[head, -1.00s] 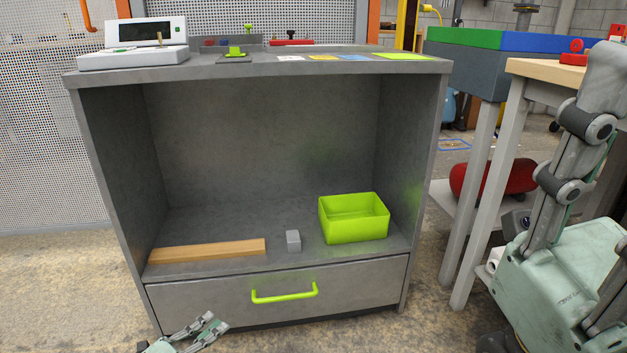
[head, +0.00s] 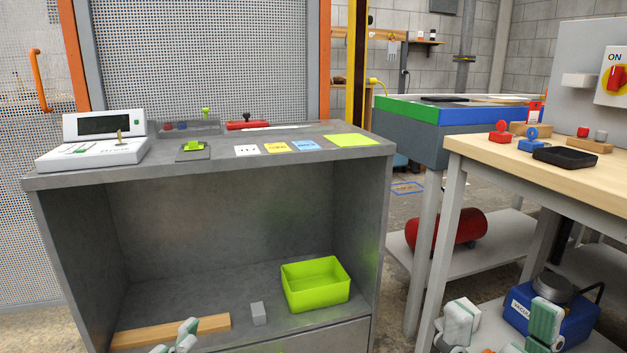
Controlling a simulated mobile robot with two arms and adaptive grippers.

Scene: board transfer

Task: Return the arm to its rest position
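My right gripper (head: 502,322) is at the bottom right, in front of the wooden-topped table. Its two pale green fingers stand wide apart with nothing visible between them. My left gripper (head: 184,338) shows only its fingertips at the bottom edge, in front of the grey cabinet (head: 215,172). The rest of it is cut off, and I cannot tell how far its fingers are apart. Neither gripper visibly holds anything.
Inside the cabinet are a wooden board (head: 172,331), a grey block (head: 258,313) and a lime bin (head: 318,297). A wooden-topped table (head: 520,168) stands right, with a blue device (head: 560,318) on its lower shelf. A red cylinder (head: 447,229) lies behind.

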